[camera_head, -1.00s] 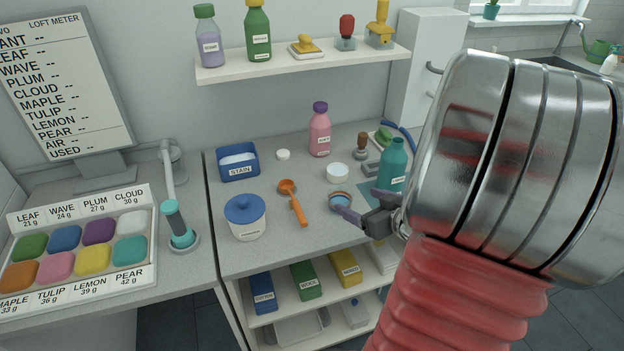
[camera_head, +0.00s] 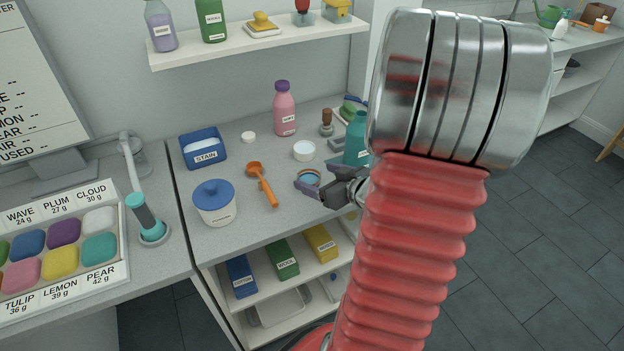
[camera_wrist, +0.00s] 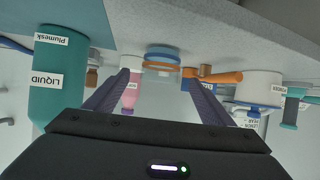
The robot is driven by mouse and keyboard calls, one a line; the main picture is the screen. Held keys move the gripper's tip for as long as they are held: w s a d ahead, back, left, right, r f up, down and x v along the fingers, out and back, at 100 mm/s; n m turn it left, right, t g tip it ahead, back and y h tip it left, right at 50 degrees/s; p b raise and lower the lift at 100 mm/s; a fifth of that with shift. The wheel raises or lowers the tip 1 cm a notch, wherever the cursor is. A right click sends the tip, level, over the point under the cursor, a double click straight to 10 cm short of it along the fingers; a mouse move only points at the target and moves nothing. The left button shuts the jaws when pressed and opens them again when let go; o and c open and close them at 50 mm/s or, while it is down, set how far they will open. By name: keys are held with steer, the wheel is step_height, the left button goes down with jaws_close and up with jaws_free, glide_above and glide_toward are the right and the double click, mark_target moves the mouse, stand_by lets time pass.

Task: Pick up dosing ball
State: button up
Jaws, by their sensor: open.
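What looks like the dosing ball is a small blue round piece with an orange band (camera_head: 308,177), standing on the grey counter. In the wrist view, which shows the scene upside down, the ball (camera_wrist: 162,54) appears between my two purple fingertips and slightly beyond them. My gripper (camera_head: 309,184) is open and low over the counter, with its fingers at the ball. I cannot tell whether the fingers touch it. My red and metal arm covers the area to the right.
A teal liquid bottle (camera_head: 357,140) stands close to my gripper. An orange scoop (camera_head: 263,184), a white lidded tub (camera_head: 215,205), a white cup (camera_head: 304,151), a pink bottle (camera_head: 284,112) and a blue stain box (camera_head: 205,151) stand around. Shelves with boxes lie below the counter edge.

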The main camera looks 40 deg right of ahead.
mark_target(302, 172)
steer(key=shift+x, duration=1.75)
steer(key=shift+x, duration=2.65)
steer(key=shift+s+f, duration=0.1)
steer(key=shift+f, duration=0.1)
steer(key=c, duration=1.1)
steer(key=shift+c, duration=0.2)
steer(key=shift+r, duration=0.25)
